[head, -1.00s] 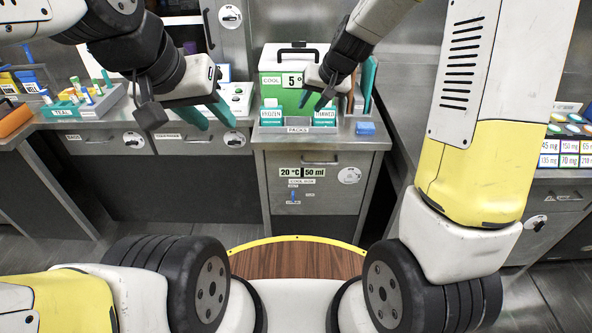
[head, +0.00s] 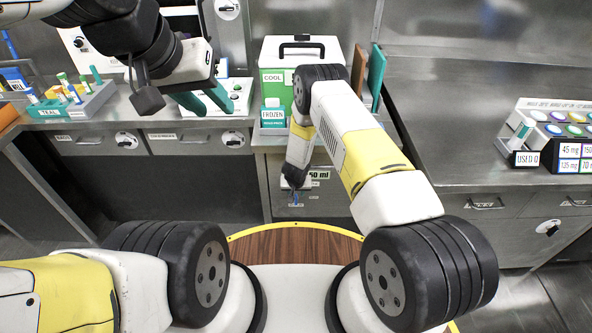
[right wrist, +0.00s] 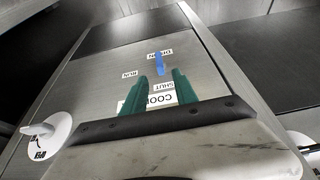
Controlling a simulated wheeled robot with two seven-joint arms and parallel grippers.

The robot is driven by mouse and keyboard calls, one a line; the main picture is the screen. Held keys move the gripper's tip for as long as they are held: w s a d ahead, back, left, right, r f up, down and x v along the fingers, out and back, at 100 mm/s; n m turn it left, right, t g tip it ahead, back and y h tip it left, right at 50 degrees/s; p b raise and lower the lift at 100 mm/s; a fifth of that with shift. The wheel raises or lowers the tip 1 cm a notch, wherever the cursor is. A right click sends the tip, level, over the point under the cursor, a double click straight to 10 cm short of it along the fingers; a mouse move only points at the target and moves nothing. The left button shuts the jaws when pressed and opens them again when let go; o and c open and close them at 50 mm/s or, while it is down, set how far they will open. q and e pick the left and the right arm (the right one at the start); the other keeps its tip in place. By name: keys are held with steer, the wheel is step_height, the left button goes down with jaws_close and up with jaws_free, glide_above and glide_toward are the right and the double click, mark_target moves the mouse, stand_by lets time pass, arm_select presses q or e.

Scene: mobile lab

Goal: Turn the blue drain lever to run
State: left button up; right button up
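The blue drain lever (right wrist: 159,64) sits on the steel cabinet front, upright in the right wrist view, between the labels DRAIN and SHUT. The label RUN (right wrist: 132,74) is to its left there. My right gripper (right wrist: 160,76) is open, its two teal fingers apart and pointing at the lever, which shows just beyond and between the tips. I cannot tell whether they touch it. In the head view the right gripper (head: 294,188) reaches down to the cabinet front and partly covers the lever's place. My left gripper (head: 212,108) is open and empty above the left counter.
The cool box (head: 273,82) and a FROZEN pack (head: 273,114) stand on the counter above the cabinet. A white knob (right wrist: 46,130) is on the panel at left in the wrist view. A teal rack (head: 60,105) is at left; a sample rack (head: 560,140) at right.

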steer(key=x, duration=0.7)
steer(key=shift+f, duration=0.25)
jaws_close()
